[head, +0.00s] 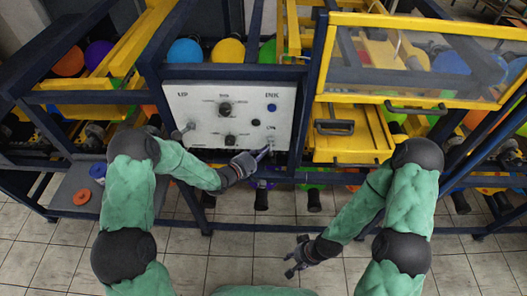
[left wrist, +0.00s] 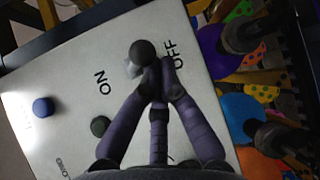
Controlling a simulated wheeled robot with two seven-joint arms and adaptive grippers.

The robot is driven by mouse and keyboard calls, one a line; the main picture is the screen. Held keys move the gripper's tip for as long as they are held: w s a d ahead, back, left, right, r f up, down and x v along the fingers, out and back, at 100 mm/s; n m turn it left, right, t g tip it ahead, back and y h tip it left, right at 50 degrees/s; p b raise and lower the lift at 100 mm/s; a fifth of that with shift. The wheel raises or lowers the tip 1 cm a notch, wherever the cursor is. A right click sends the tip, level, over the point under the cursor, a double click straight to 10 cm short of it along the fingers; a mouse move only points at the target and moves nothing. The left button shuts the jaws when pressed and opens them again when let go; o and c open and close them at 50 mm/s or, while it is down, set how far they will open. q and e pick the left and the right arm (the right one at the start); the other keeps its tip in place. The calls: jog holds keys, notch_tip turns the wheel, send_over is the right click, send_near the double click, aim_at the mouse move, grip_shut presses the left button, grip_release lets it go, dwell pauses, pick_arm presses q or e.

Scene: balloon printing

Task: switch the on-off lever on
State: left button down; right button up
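The white control panel (head: 212,136) faces me in the head view and carries the on-off lever (head: 270,145) near its lower right corner. In the left wrist view the lever's dark round knob (left wrist: 142,52) stands between the printed words ON and OFF. My left gripper (head: 265,153) is at the lever. In the left wrist view its fingers (left wrist: 160,72) are drawn together, with their tips beside the knob on the OFF side. They partly hide the lever's base. I see nothing gripped between them. My right gripper (head: 293,266) hangs low over the floor, empty, with its fingers spread.
The panel also holds dark knobs (head: 225,108), a blue button (head: 271,107) and another lever (head: 186,129) at lower left. A blue frame with yellow drawers (head: 345,145) and colored balloons surrounds it. The tiled floor (head: 235,265) in front is clear.

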pick_arm(q)
jog(key=shift+r+g+p, duration=0.2)
jog(key=shift+g+p, duration=0.1)
jog(key=shift+p, duration=0.1)
jog(key=shift+s+r+n+g+y+p, duration=0.2)
jog(key=shift+r+n+g+p, duration=0.1)
jog(key=shift+r+p, duration=0.35)
jog(key=shift+s+r+n+g+y+p, duration=0.25)
jog(key=shift+r+p, duration=0.2)
jog(key=shift+p, duration=0.25)
jog(key=shift+w+r, duration=0.1)
jog(key=shift+r, duration=0.05)
